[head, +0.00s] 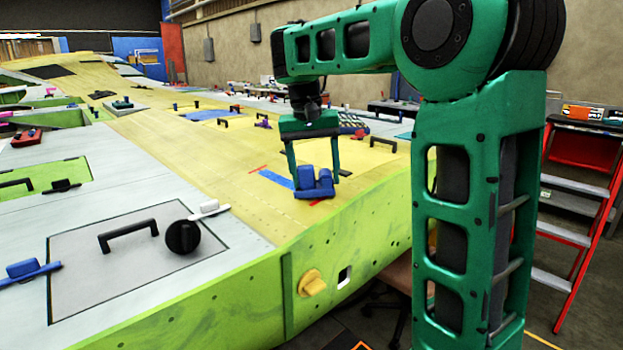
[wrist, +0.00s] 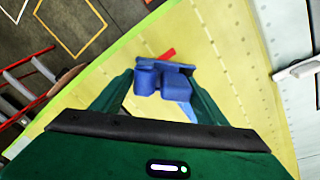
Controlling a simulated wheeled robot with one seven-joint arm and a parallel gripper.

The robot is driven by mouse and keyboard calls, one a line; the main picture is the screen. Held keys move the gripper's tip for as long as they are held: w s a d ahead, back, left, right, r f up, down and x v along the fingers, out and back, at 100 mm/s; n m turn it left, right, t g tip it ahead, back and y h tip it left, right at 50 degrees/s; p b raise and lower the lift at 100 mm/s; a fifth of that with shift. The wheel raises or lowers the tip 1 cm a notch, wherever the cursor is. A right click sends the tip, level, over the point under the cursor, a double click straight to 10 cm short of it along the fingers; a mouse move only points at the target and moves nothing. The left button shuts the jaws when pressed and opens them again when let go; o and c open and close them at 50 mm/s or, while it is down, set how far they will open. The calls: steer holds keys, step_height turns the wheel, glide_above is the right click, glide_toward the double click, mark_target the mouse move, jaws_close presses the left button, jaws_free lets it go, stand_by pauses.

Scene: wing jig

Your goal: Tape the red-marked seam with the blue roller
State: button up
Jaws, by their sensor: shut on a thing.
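The blue roller (head: 314,185) is held between the fingers of my green gripper (head: 316,181), low over the yellow wing skin near its front edge. In the wrist view the roller (wrist: 163,80) sits between both fingertips. A blue tape strip (head: 275,179) lies on the skin to the left of the roller and runs toward it. Part of the strip (wrist: 188,111) shows below the roller in the wrist view. One red mark (head: 257,169) is at the strip's far end. Another red mark (wrist: 168,54) is just beyond the roller. I cannot tell whether the roller touches the skin.
A grey panel (head: 90,270) with a black handle (head: 128,234) and a black knob (head: 183,237) lies at front left. A yellow knob (head: 312,283) sticks out of the green wing edge. A red stepladder (head: 580,190) stands at right. The yellow skin around the strip is mostly clear.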

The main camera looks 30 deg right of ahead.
steer(key=shift+s+a+r, duration=0.1)
steer(key=shift+a+r, duration=0.15)
steer(key=shift+r, duration=1.05)
steer(key=shift+a+r, duration=0.2)
steer(key=shift+r, duration=1.05)
steer(key=shift+r, duration=0.15)
steer(key=shift+a+r, duration=0.25)
steer(key=shift+r, duration=1)
